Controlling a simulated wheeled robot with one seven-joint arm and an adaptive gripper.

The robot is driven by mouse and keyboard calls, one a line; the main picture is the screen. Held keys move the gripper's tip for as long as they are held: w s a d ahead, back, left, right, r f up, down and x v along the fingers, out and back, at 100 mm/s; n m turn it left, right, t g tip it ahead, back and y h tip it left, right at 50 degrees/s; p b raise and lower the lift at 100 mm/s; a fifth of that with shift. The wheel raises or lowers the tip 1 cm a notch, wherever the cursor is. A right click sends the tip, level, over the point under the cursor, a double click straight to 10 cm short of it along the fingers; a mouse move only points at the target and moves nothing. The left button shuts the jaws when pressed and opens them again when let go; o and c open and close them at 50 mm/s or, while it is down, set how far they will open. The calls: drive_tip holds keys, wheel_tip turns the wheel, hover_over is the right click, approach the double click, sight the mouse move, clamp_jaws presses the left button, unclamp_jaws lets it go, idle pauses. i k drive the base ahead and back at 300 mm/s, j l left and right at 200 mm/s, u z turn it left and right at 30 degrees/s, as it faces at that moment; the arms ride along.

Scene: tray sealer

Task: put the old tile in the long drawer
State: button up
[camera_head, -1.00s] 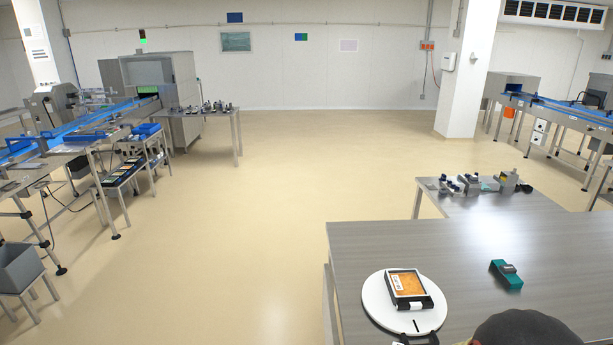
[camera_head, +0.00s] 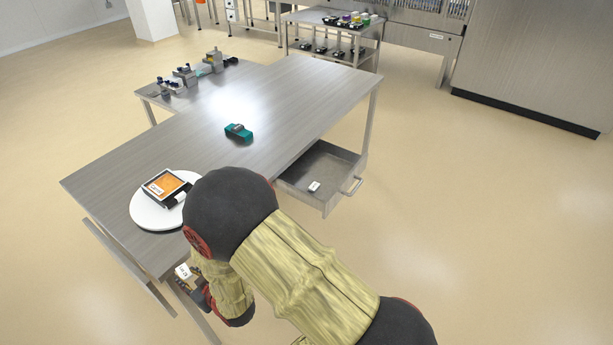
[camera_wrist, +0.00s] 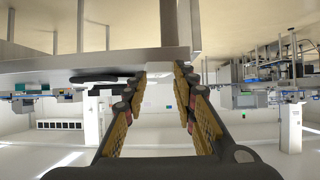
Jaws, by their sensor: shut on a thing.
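A small white tile with dark marks (camera_head: 183,271) is at my gripper (camera_head: 192,283), low beside the table's near left corner. My gripper is shut on it; my arm partly hides the fingers. In the wrist view the two fingers of my gripper (camera_wrist: 162,75) show with a gap between them, and the pale tile is hard to tell from the bright background. A long grey drawer (camera_head: 337,163) is pulled out under the table's right side. Another small white tile (camera_head: 314,187) lies inside it. My gripper is well to the left of the drawer.
The grey table (camera_head: 270,100) holds a white round plate (camera_head: 146,216) with an orange-topped tray (camera_head: 166,185), and a teal block (camera_head: 238,132). A lower table (camera_head: 214,88) with several small devices stands behind. The floor right of the drawer is clear.

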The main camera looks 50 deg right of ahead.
sight(335, 165)
drive_tip(key=k+z, duration=0.15)
drive_tip(key=z, duration=0.2)
drive_tip(key=k+z, duration=0.1)
drive_tip(key=z, duration=0.25)
drive_tip(key=k+l+z, duration=0.1)
drive_tip(key=z, duration=0.2)
drive_tip(key=i+z, duration=0.1)
drive_tip(key=z, duration=1.9)
drive_tip(key=i+j+z, duration=0.1)
drive_tip(key=j, duration=0.35)
drive_tip(key=i+j, duration=0.2)
drive_tip(key=j, duration=0.25)
drive_tip(key=i+j+z, duration=0.15)
drive_tip(key=j, duration=0.3)
drive_tip(key=i+j, duration=0.1)
drive_tip(key=j, duration=0.35)
drive_tip(key=i+j+z, duration=0.15)
drive_tip(key=j, duration=0.35)
drive_tip(key=k+l, duration=0.05)
